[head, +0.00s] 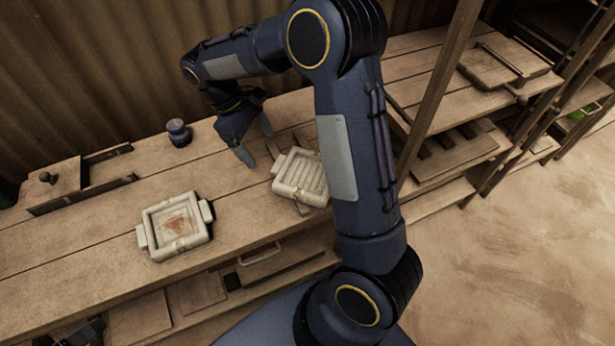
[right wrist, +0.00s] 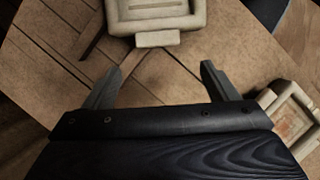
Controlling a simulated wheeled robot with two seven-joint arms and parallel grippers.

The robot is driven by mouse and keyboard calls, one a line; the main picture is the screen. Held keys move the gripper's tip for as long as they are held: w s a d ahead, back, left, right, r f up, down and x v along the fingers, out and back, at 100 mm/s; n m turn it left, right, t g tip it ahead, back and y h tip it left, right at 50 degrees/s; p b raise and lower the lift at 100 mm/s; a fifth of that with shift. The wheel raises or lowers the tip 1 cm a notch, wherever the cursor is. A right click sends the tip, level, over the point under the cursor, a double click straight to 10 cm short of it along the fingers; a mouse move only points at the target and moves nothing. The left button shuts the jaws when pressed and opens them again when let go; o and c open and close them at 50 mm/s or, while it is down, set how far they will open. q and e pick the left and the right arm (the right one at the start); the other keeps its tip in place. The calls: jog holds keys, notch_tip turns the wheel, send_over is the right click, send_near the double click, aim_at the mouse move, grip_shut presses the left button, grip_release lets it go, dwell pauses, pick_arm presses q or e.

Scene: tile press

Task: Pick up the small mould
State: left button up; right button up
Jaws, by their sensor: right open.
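Two pale, square moulds with side tabs are on the wooden bench. One mould (head: 303,178) has a ribbed inside and is partly hidden behind my right arm; it also shows at the top of the right wrist view (right wrist: 156,14). The other mould (head: 176,227) has a reddish patch inside and sits further left; part of it shows at the right of the wrist view (right wrist: 293,118). They look close in size. My right gripper (head: 256,142) is open and empty beside the ribbed mould. In the wrist view, that mould's near tab lies just beyond the fingertips (right wrist: 160,70). My left gripper is not seen.
A dark blue knobbed object (head: 179,133) stands at the bench's back. A wooden box with a knob (head: 52,183) is at the left. Thin wooden slats lie behind the ribbed mould. A wooden post (head: 444,80) and shelves stand at the right.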

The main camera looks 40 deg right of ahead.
aim_at(275, 165)
jog(key=x, duration=0.5)
jog(key=shift+s+d+f, duration=0.15)
jog(key=shift+s+d, duration=0.2)
jog(key=shift+d, duration=0.05)
jog(key=shift+s+f, duration=0.15)
jog(key=shift+f, duration=0.35)
jog(key=c, duration=1.6)
jog(key=shift+d, duration=0.1)
jog(key=shift+c, duration=0.2)
jog(key=shift+r, duration=0.15)
